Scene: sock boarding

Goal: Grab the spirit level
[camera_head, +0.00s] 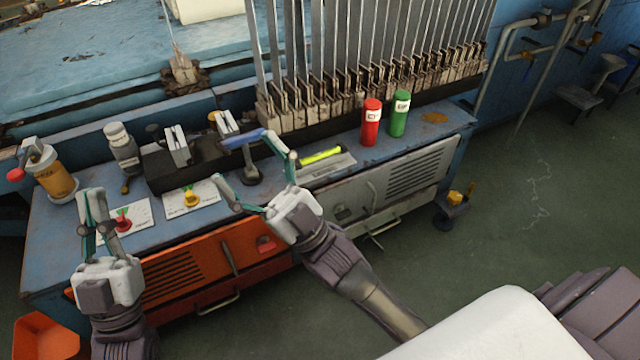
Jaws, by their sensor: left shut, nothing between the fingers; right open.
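The spirit level appears to be the short yellow-green bar (320,156) lying on a white label card (335,169) near the front of the blue bench. My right gripper (241,157) is open and empty, left of the bar and apart from it. One of its fingers reaches up beside a blue-topped tool on a dark stand (250,175).
A red canister (371,122) and a green canister (399,113) stand right of the bar. A dark rack (350,112) with upright metal strips runs behind.

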